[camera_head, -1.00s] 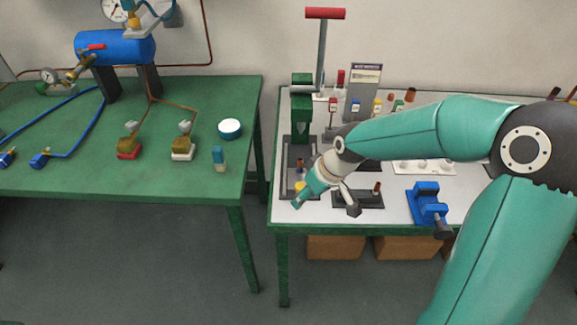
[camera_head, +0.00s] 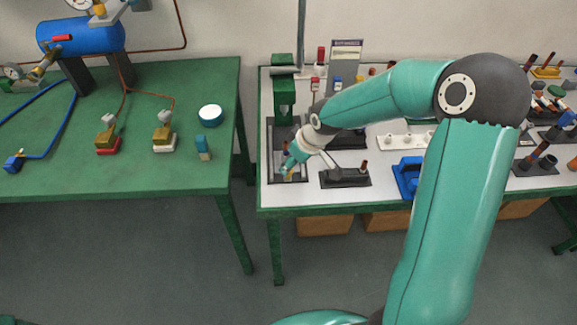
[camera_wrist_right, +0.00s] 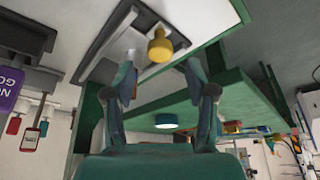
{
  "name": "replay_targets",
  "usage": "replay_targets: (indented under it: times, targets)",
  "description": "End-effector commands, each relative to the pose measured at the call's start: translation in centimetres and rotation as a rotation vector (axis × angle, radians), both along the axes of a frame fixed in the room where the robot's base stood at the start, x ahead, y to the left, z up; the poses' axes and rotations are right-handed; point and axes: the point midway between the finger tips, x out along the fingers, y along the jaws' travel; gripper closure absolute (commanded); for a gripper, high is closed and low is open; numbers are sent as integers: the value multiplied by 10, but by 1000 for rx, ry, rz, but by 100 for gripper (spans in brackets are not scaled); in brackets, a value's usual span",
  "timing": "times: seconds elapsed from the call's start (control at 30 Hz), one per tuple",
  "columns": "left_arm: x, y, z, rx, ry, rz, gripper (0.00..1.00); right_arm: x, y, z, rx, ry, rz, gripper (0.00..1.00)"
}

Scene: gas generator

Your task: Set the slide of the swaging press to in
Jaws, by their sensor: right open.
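The swaging press (camera_head: 284,92) is a green upright frame on a dark base at the left end of the white bench. Its slide carries a yellow knob (camera_wrist_right: 159,46), which stands in the dark-edged channel in the right wrist view. My right gripper (camera_head: 290,168) is over the front of the press base and hides much of the slide in the head view. In the right wrist view the fingers (camera_wrist_right: 161,80) are open and empty, with the knob beyond the gap between them, apparently not touched. My left gripper is not in view.
A black fixture (camera_head: 345,178) and a blue vise (camera_head: 407,178) stand right of the press. A green table (camera_head: 120,180) is at the left, across a gap. Coloured parts and a sign (camera_head: 346,58) stand behind. My right arm covers part of the bench.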

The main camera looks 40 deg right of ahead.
Motion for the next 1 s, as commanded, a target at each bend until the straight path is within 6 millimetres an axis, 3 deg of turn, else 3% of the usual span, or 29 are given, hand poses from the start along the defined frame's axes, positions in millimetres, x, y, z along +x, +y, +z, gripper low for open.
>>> replay_targets:
  times: [0.1,0.23,0.67,1.0]
  targets:
    - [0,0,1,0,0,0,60,7,3,-20,2,4,1,44]
    - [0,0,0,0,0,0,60,13,4,-33,1,1,0,44]
    - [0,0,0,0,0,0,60,17,5,-40,1,-1,1,45]
    - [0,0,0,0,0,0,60,17,5,-40,1,-1,1,100]
